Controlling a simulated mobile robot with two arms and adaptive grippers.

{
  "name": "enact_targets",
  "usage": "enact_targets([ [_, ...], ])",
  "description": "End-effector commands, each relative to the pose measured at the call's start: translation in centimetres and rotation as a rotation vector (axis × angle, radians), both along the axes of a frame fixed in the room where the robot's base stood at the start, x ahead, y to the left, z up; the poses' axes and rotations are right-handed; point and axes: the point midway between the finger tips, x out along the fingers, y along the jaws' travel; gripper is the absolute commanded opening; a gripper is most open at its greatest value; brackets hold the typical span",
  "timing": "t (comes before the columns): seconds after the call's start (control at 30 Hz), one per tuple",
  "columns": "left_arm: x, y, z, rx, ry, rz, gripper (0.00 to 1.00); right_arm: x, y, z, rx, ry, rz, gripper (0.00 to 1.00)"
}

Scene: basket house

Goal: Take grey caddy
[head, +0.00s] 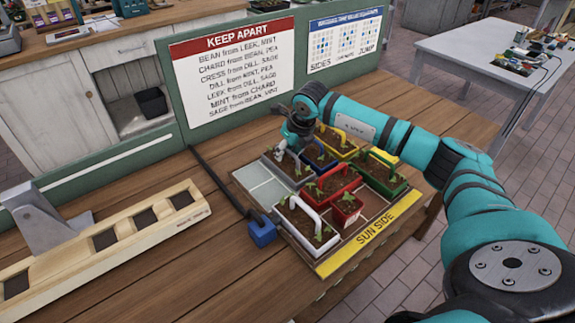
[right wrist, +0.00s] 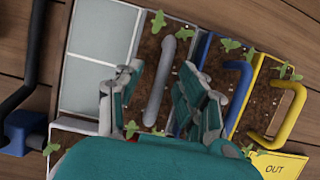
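The grey caddy (right wrist: 151,60) is a soil-filled box with small green seedlings and an arched grey handle (right wrist: 164,75). In the head view the grey caddy (head: 283,168) stands at the back left of the planter group, partly hidden by my right gripper (head: 288,150). In the right wrist view my right gripper (right wrist: 162,82) is open, with one finger on each side of the grey handle and gaps showing between. The near end of the caddy is hidden by the gripper body. My left gripper is not in view.
A blue caddy (right wrist: 237,75) stands right beside the grey one, with a yellow caddy (right wrist: 276,95) beyond. White (head: 305,225), red (head: 335,187) and green (head: 388,172) caddies crowd the tray. Empty pale tray cells (right wrist: 97,65) lie left of it. A "KEEP APART" board (head: 235,75) stands behind.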

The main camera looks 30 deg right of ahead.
Motion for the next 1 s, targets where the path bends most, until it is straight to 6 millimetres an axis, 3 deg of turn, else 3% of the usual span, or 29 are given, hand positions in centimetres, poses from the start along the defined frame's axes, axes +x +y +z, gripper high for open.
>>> enact_targets([
  [0.07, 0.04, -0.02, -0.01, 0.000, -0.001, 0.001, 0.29, -0.02, 0.00, 0.00, 0.000, 0.000, 0.000, 0.37],
  [0.37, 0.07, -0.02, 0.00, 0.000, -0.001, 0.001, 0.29, -0.03, 0.01, 0.03, 0.000, 0.001, 0.000, 0.00],
  [1.0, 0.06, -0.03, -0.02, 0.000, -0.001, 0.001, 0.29, 0.04, -0.01, 0.30, 0.000, -0.003, 0.000, 0.00],
])
